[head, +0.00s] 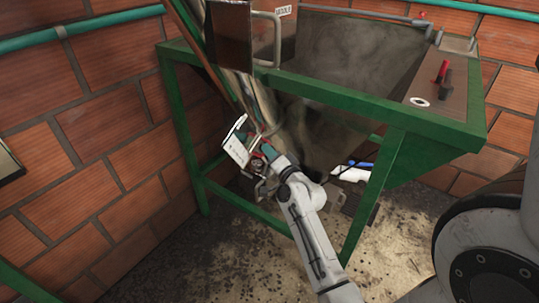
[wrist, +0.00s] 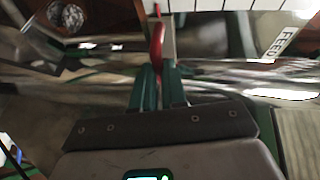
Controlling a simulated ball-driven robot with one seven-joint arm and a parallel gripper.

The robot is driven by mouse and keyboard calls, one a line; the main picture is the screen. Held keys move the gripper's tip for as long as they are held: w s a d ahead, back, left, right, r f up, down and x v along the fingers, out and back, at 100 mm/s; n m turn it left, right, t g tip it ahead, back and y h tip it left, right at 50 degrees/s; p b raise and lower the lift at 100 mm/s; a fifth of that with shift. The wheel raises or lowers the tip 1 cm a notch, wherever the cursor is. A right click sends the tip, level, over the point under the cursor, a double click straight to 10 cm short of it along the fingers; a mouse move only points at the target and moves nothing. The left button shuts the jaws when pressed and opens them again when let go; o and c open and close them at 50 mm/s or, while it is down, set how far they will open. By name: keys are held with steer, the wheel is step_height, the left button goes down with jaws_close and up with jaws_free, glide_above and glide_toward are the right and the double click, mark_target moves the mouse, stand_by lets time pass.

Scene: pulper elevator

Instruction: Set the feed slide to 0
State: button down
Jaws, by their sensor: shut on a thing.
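The feed slide's red handle (wrist: 157,42) shows between the teal fingertips of my gripper (wrist: 159,70) in the wrist view, and my gripper is shut on it. A white scale plate with dark lines (wrist: 215,6) lies just beyond the handle, and a FEED label (wrist: 277,41) is at the right. In the head view my gripper (head: 264,147) is at the lower chute, right beside the white plate (head: 236,151). The scale's numbers are too small to read, so I cannot tell the slide's setting.
A green steel frame (head: 330,93) holds the metal hopper (head: 350,50) above my arm. A red lever (head: 442,71) sits on the frame's right-hand top board. A white and blue object (head: 352,172) lies behind my arm. A brick wall (head: 95,100) stands at the left.

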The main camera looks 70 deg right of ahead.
steer(key=shift+s+f, duration=0.1)
steer(key=shift+f, duration=0.15)
steer(key=c, duration=1.4)
jaws_free()
steer(key=shift+d+f, duration=0.1)
steer(key=shift+d, duration=0.05)
steer(key=shift+o, duration=1.2)
steer(key=b+v, duration=0.1)
steer(key=v, duration=0.9)
steer(key=shift+s+a, duration=0.25)
steer(key=shift+a, duration=0.05)
